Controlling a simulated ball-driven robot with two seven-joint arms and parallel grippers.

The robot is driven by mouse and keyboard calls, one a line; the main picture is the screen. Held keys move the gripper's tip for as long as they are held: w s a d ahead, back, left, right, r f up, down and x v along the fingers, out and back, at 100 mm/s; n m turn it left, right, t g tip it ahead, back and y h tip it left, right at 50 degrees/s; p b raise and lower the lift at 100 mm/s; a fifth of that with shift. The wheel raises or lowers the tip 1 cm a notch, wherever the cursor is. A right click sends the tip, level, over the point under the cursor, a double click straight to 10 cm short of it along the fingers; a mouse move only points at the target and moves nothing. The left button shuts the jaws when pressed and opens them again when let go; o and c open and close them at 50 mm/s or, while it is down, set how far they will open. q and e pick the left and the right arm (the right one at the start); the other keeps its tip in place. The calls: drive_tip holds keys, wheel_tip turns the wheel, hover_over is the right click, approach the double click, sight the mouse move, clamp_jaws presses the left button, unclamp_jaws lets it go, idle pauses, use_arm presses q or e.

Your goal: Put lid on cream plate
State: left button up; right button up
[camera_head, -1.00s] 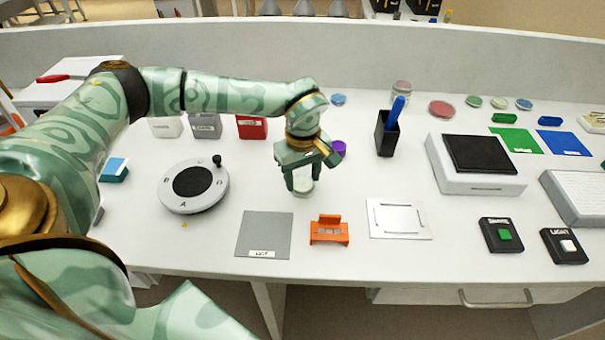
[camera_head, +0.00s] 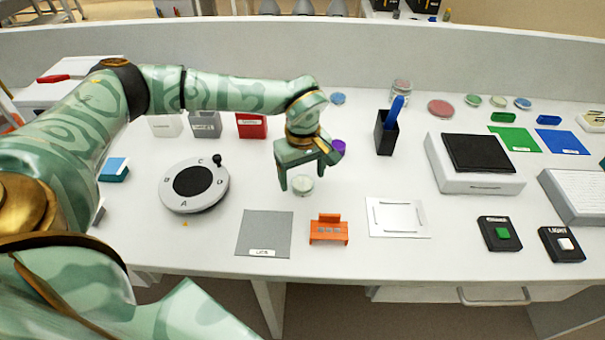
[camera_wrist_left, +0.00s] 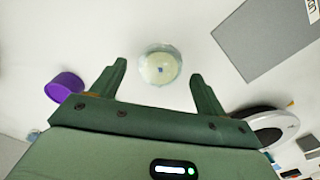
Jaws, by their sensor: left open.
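The round cream plate (camera_head: 302,186) lies on the white table below my left gripper. In the left wrist view, the cream plate (camera_wrist_left: 160,68) has a clear round rim around it and a small blue mark in its middle. The clear part looks like a lid over it, but I cannot tell whether it is fully seated. My left gripper (camera_head: 306,176) is open. In the left wrist view, its fingers (camera_wrist_left: 159,72) stand apart on either side of the plate, with visible gaps. My right gripper is not in view.
A purple cup-like piece (camera_head: 338,147) stands close behind the gripper. An orange holder (camera_head: 328,230), a grey mat (camera_head: 264,234) and a white plate with slots (camera_head: 399,218) lie in front. A round dial (camera_head: 194,186) is at left, a black pen holder (camera_head: 386,134) at right.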

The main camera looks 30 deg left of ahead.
use_arm(q)
wheel_tip(320, 180, up, 16)
drive_tip(key=p, duration=0.3)
drive_tip(key=shift+f, duration=0.15)
